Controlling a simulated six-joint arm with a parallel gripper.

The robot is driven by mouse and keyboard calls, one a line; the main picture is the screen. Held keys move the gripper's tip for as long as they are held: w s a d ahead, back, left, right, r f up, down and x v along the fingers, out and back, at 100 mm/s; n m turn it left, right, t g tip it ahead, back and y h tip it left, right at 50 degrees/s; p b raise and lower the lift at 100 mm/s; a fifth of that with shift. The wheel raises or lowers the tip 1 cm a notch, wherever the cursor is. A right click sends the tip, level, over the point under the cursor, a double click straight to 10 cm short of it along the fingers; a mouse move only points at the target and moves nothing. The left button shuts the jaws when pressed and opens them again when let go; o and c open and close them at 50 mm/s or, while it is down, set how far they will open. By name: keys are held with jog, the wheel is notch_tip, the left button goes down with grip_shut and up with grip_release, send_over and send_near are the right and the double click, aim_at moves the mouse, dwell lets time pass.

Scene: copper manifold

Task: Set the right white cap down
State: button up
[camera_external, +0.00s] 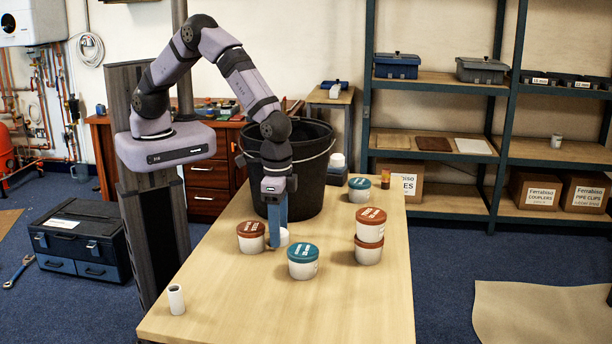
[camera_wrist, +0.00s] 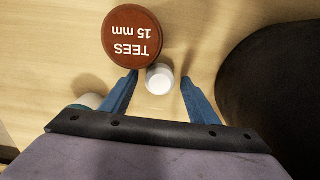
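One small round white cap (camera_external: 284,237) is at the fingertips of my gripper (camera_external: 276,242), low at the table, beside a red-lidded tub. In the wrist view the white cap (camera_wrist: 160,78) stands between the two blue fingers of my gripper (camera_wrist: 158,77), with a gap showing on each side. The fingers are apart and do not appear to touch it. The cap appears to rest on the wooden table (camera_external: 215,290). In the external view my fingers partly hide it. I cannot make out a second such cap for certain.
A red-lidded tub (camera_external: 251,238) marked TEES (camera_wrist: 132,36) is close to the cap. A teal-lidded tub (camera_external: 303,262) stands in front, two stacked red-lidded tubs (camera_external: 370,226) to the right. A black bucket (camera_external: 318,185) is close behind. A white cylinder (camera_external: 176,299) stands front left.

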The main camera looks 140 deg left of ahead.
notch_tip(320, 180, up, 12)
jog(key=b, duration=0.2)
jog(key=shift+r, duration=0.15)
dwell(0.5)
jog(key=s+d+f+m, duration=0.3)
jog(key=s+d+m, duration=0.5)
jog(key=s+d, duration=0.8)
jog(key=s, duration=0.3)
jog(key=shift+s+m, duration=0.3)
jog(key=shift+s, duration=0.05)
jog(key=shift+o, duration=0.6)
jog(key=shift+s+d+f, duration=0.15)
jog(key=shift+s+f, duration=0.1)
jog(key=shift+s, duration=0.3)
